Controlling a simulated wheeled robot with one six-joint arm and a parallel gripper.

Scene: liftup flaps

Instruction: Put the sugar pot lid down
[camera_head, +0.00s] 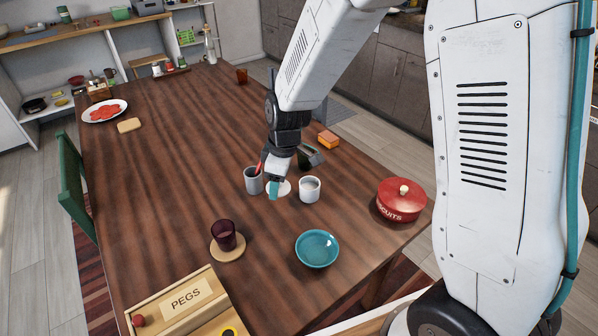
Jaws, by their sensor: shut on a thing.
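The white sugar pot (309,192) stands on the wooden table, its top open. A white disc, which looks like the sugar pot lid (286,188), is just left of the pot, at my gripper. My gripper (274,188), with teal at its tip, points down and is shut on the lid. The gripper hides part of the lid. I cannot tell whether the lid touches the table.
A grey cup (253,184) with a red item stands close left of my gripper. A dark object (311,157) and an orange block (328,139) lie behind. A red biscuit tin (402,203), teal bowl (317,251) and dark glass (224,233) on a coaster are nearer. The left-middle table is clear.

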